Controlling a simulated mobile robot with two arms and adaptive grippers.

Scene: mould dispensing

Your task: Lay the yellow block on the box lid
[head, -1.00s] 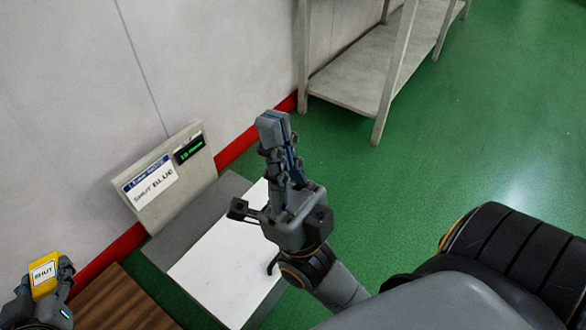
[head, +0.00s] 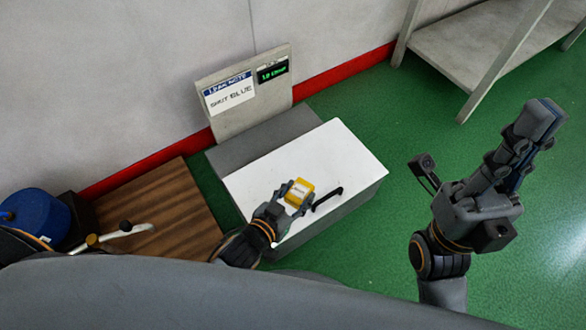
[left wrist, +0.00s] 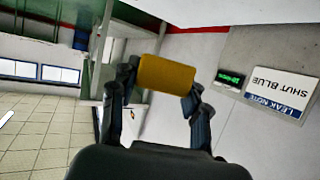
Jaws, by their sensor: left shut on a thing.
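The yellow block (head: 299,193) is held in my left gripper (head: 291,194), over the front part of the white box lid (head: 325,160). I cannot tell whether the block touches the lid. In the left wrist view the block (left wrist: 167,74) sits between the two fingertips of my left gripper (left wrist: 163,84). The lid lies flat on a grey box and has a black handle (head: 328,200) just right of the block. My right gripper (head: 528,135) is off to the right, away from the box, with its fingers together and empty.
A panel (head: 248,95) with a "SHUT BLUE" note and a green display stands behind the box. A wooden surface (head: 165,215) with a white pipe (head: 125,231) and a blue drum (head: 36,218) lie left. A shelf (head: 475,45) stands back right. The lid's back half is clear.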

